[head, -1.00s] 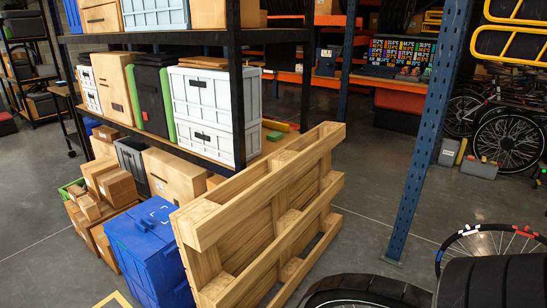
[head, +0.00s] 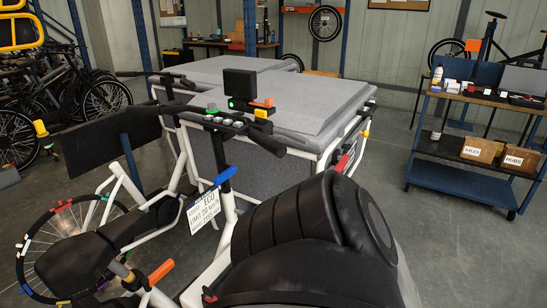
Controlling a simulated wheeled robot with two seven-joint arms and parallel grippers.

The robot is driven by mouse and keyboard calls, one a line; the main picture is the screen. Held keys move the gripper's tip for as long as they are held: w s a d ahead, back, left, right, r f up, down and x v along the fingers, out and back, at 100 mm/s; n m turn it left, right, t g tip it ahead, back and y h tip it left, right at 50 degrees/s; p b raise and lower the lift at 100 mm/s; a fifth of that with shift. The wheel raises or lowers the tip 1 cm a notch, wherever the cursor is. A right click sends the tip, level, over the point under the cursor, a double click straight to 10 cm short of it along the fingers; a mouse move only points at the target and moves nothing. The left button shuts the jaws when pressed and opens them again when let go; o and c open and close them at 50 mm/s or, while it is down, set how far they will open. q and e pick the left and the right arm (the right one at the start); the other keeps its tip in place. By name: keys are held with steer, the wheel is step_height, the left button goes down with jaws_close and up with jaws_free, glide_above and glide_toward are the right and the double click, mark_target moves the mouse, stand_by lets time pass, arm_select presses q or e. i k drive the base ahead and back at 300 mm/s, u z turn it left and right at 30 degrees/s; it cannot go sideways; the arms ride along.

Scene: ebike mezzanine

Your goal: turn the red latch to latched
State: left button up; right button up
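A grey cargo box (head: 262,160) with a flat grey lid (head: 290,108) sits in a white frame in the middle of the head view. A small red part (head: 345,160) shows at its right side, beside the white frame; it may be the red latch, but it is too small to tell its position. Another small red piece (head: 209,294) is low in front, by the black seat.
Handlebars (head: 225,118) with a black display stand before the box. A blue trolley (head: 460,175) with boxes stands right. Grey floor is free between box and trolley.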

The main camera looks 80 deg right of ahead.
mark_target(343, 160)
steer(key=z, duration=2.65)
